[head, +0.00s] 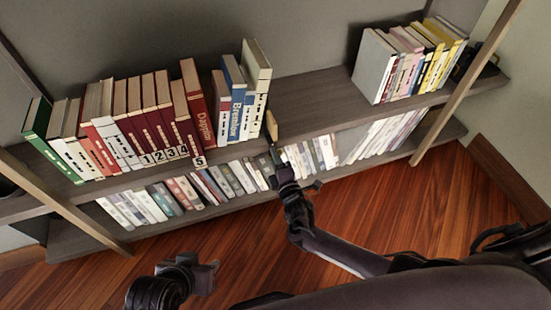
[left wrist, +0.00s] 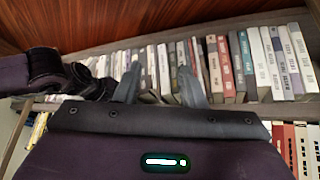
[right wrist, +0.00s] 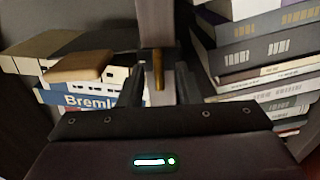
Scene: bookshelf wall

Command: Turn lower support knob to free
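A small brass-coloured upright piece (right wrist: 158,70), which looks like the lower support knob, shows in the right wrist view in front of a shelf board edge (right wrist: 154,25). My right gripper (right wrist: 158,90) is open, with one finger on each side of it; I cannot tell whether either finger touches it. In the head view my right gripper (head: 277,160) is at the shelf front and hides this spot. A tan wooden piece (head: 271,125) stands just above, at the upper board's front edge; it also shows in the right wrist view (right wrist: 80,67). My left gripper (left wrist: 160,88) is open and empty.
Books (head: 150,120) fill the upper board's left part, and more (head: 410,60) stand at its right. Rows of books line the lower board (head: 85,235). Slanted wooden posts (head: 470,80) flank the shelf. My left gripper (head: 203,275) hovers over clear wooden floor.

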